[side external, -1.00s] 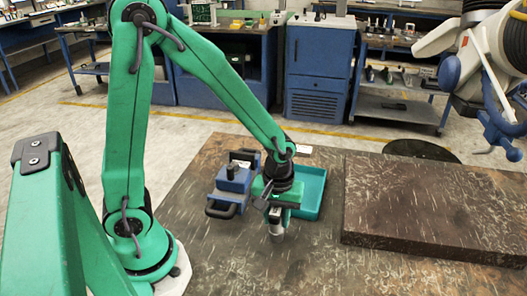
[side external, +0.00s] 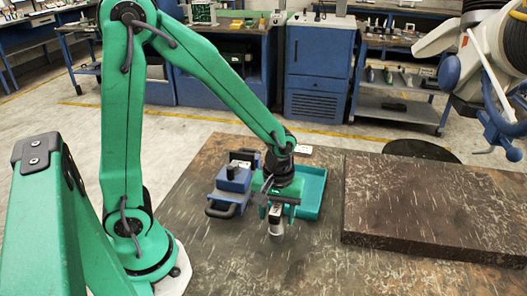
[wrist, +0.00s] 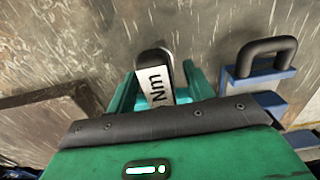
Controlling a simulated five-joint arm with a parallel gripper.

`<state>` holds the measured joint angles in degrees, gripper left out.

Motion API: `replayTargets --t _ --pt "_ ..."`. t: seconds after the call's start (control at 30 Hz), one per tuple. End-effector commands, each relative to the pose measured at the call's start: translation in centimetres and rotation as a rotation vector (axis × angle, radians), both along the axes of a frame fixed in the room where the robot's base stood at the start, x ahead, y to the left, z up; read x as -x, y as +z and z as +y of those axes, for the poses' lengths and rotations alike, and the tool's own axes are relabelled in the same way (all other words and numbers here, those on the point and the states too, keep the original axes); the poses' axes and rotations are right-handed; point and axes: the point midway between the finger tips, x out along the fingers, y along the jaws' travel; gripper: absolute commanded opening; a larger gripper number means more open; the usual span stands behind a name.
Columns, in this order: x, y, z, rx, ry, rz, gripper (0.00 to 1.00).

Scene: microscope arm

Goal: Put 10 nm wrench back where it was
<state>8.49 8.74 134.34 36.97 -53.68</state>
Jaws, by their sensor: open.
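The wrench (side external: 277,219) shows in the side view as a short grey cylinder with a light label, below my gripper (side external: 278,212) and apparently upright on the brown table. In the wrist view the wrench (wrist: 156,85) has a dark rounded end and a white label reading "Nm"; the number is hidden. My gripper (wrist: 162,88) is open, with one green finger on each side of the wrench. I cannot tell whether either finger touches it.
A teal tray (side external: 313,190) lies just behind and right of my gripper. A blue device with black handles (side external: 232,184) stands to the left; its handle (wrist: 268,55) shows in the wrist view. A thick brown slab (side external: 430,205) lies right. The table front (side external: 260,270) is clear.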

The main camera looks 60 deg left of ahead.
Motion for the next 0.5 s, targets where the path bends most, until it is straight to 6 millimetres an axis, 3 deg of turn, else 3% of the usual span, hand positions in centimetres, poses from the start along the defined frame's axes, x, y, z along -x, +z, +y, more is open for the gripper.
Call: replayTargets --t 0.5 --pt "-0.1 7.5 0.0 0.001 0.0 -0.006 0.52"
